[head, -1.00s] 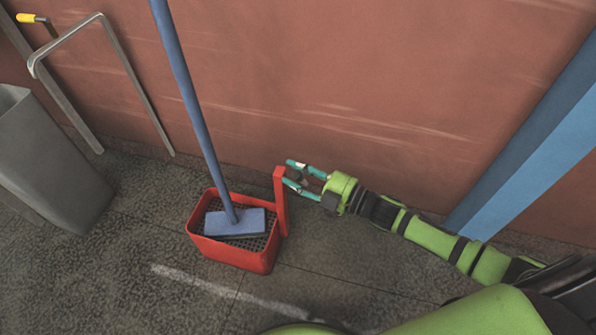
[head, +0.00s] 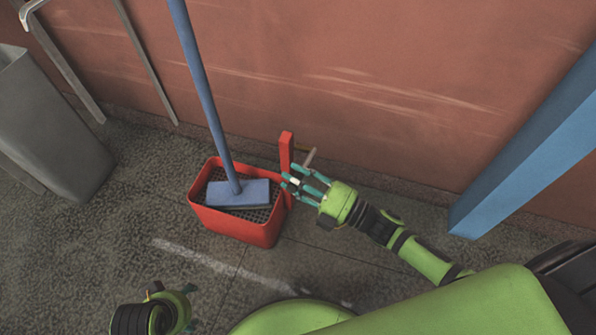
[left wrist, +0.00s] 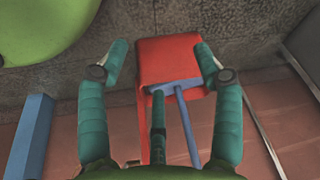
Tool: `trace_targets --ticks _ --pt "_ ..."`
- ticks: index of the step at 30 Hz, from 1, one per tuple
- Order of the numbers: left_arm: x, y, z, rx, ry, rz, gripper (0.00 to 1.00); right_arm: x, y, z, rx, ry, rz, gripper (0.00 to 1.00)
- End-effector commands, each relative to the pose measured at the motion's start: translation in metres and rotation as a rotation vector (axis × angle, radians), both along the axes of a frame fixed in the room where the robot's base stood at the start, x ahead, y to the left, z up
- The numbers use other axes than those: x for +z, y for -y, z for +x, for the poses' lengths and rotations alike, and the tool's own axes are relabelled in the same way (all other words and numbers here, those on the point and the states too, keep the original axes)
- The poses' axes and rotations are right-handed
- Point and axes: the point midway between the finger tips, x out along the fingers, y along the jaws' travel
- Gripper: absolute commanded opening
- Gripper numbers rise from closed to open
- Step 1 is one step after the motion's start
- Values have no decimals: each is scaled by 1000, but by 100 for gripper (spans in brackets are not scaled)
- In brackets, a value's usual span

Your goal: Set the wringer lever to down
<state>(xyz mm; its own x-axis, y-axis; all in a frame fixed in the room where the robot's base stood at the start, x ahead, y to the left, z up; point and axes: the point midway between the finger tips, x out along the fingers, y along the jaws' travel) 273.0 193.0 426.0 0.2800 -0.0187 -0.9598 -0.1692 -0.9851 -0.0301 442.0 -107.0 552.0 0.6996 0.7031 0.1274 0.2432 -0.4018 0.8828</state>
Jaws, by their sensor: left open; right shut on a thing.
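The red wringer bucket (head: 235,228) stands on the floor near the wall and shows between my left fingers in the left wrist view (left wrist: 172,62). A red upright post (head: 286,152) rises from its right side. A short grey-brown rod (head: 310,157), which looks like the wringer lever, sticks out behind my right fingers. My right gripper (head: 290,188) is closed on it beside the post; the fingers hide most of the lever. My left gripper (head: 190,305) is low at the left, apart from the bucket. Its fingers are spread and empty in the left wrist view (left wrist: 160,50).
A blue mop (head: 238,193) stands in the bucket, its handle leaning up and left. A grey bin (head: 50,125) and a metal frame (head: 60,60) are at the left. A blue post (head: 525,150) is at the right. Floor in front of the bucket is clear.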

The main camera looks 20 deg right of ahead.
Motion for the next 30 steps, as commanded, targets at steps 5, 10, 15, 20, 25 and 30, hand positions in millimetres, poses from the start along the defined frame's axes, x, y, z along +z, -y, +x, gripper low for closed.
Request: trace_targets --ticks 5,10,15,20,25,30 --pt "25 -1 -5 2 21 -1 66 -16 -5 -7 5 42 -30 0" --pt "44 2 4 -6 93 -11 66 -24 -7 -10 5 83 -57 0" --pt "60 17 46 -33 311 -47 66 -30 -8 -12 5 115 -81 0" --pt "77 28 71 -51 458 -73 66 -35 -9 -13 7 139 -97 0" --pt "90 34 85 -62 547 -90 66 -37 -10 -14 7 153 -108 0" --pt "95 36 90 -65 580 -97 66 -37 -10 -14 6 157 -111 0"
